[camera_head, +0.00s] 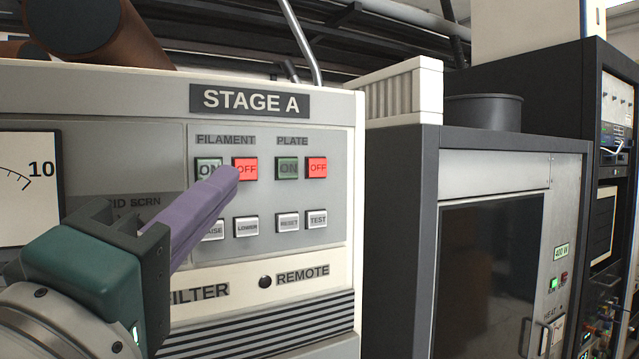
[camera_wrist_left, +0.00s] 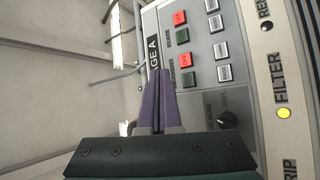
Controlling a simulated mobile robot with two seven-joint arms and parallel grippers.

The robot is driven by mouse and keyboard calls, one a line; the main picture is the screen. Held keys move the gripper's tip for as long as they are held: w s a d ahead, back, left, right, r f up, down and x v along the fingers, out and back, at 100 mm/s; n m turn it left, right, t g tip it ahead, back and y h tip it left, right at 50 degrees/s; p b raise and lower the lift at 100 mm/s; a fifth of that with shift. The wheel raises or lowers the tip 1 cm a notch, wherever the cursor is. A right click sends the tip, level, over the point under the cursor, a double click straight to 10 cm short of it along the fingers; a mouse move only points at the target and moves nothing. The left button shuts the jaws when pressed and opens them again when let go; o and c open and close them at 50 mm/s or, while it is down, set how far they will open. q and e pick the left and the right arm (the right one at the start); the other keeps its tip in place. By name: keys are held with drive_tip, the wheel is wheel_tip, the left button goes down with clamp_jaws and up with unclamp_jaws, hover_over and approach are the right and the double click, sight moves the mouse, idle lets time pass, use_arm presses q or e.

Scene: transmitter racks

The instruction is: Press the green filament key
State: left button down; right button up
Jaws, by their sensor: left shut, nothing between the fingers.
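The green filament ON key (camera_head: 207,167) is a dark green square under the FILAMENT label, left of the bright red filament OFF key (camera_head: 246,168). My left gripper (camera_head: 229,176) is shut and empty. Its purple fingertips appear over the lower right corner of the green key and the lower left of the red one. In the left wrist view the green filament key (camera_wrist_left: 189,78) shows just right of the fingertips (camera_wrist_left: 160,74), with the red key (camera_wrist_left: 182,60) above it. I cannot tell whether the fingers touch the panel. My right gripper is not in view.
The plate ON key (camera_head: 287,168) and plate OFF key (camera_head: 317,167) sit to the right. Grey keys (camera_head: 288,222) lie below, partly behind my fingers. A meter (camera_head: 25,185) is at the far left. A dark-framed cabinet (camera_head: 490,260) stands to the right.

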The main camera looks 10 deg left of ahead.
sight(204, 177)
use_arm(q)
drive_tip(key=shift+w+d+r+t, duration=0.1)
drive_tip(key=shift+d+r+t, duration=0.15)
drive_tip(key=shift+r+t, duration=0.2)
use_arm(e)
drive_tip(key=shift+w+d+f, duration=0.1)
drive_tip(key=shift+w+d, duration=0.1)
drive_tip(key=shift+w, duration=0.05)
use_arm(q)
drive_tip(key=shift+w+a+b, duration=0.2)
drive_tip(key=shift+w+a, duration=0.65)
drive_tip(key=shift+w, duration=0.35)
drive_tip(key=shift+w+a+b, duration=0.25)
drive_tip(key=shift+w+a, duration=0.55)
drive_tip(key=shift+w, duration=0.45)
drive_tip(key=shift+w+a+b, duration=0.2)
drive_tip(key=shift+w+a, duration=0.65)
drive_tip(key=shift+w, duration=0.35)
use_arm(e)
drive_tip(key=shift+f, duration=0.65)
use_arm(q)
drive_tip(key=shift+w+a, duration=0.25)
drive_tip(key=shift+w, duration=0.1)
